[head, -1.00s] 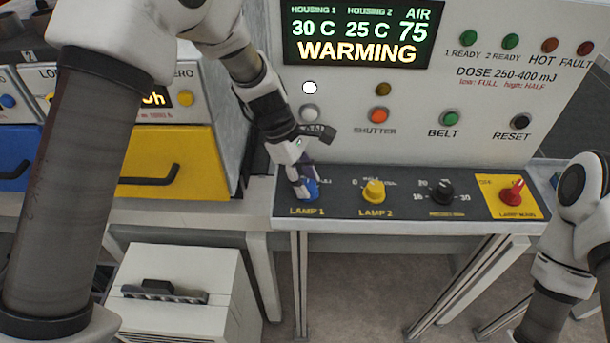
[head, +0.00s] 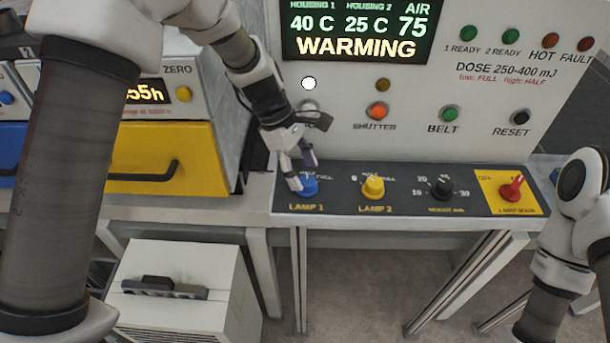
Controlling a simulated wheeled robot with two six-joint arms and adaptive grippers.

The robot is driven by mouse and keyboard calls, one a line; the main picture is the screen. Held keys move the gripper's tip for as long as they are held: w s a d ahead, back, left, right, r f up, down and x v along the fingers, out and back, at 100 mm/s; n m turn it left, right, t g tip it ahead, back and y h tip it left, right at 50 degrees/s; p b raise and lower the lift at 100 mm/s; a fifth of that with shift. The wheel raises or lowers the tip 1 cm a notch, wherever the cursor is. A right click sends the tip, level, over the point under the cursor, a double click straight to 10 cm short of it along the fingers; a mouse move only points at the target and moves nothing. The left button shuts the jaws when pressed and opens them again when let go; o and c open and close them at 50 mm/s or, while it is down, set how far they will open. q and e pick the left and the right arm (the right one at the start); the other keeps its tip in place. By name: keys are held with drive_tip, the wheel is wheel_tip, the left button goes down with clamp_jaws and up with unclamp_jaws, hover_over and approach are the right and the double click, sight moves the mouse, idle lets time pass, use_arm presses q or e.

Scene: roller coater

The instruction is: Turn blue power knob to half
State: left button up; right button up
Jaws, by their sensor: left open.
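The blue power knob (head: 309,186) sits on the dark sloping panel strip above the yellow label LAMP 1, with small position marks around it. My left gripper (head: 303,176) points down at the knob. Its fingers are open, one at the knob's left side and one above and behind it. I cannot tell whether either finger touches the knob. The knob's left part is hidden by a finger, and its exact pointer position is not clear. My right gripper is not in view; only part of my right arm shows at the right edge.
The yellow LAMP 2 knob (head: 373,187), a black knob (head: 441,187) and a red switch (head: 511,188) stand along the same strip. The display (head: 357,30) reads WARMING, 40 C and 25 C. Buttons, including orange SHUTTER (head: 377,111), sit on the upright panel behind.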

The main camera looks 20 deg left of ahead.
use_arm(q)
drive_tip(key=v, duration=0.9)
drive_tip(key=shift+r, duration=0.4)
drive_tip(key=shift+s+a+f, duration=0.1)
drive_tip(key=shift+s, duration=0.05)
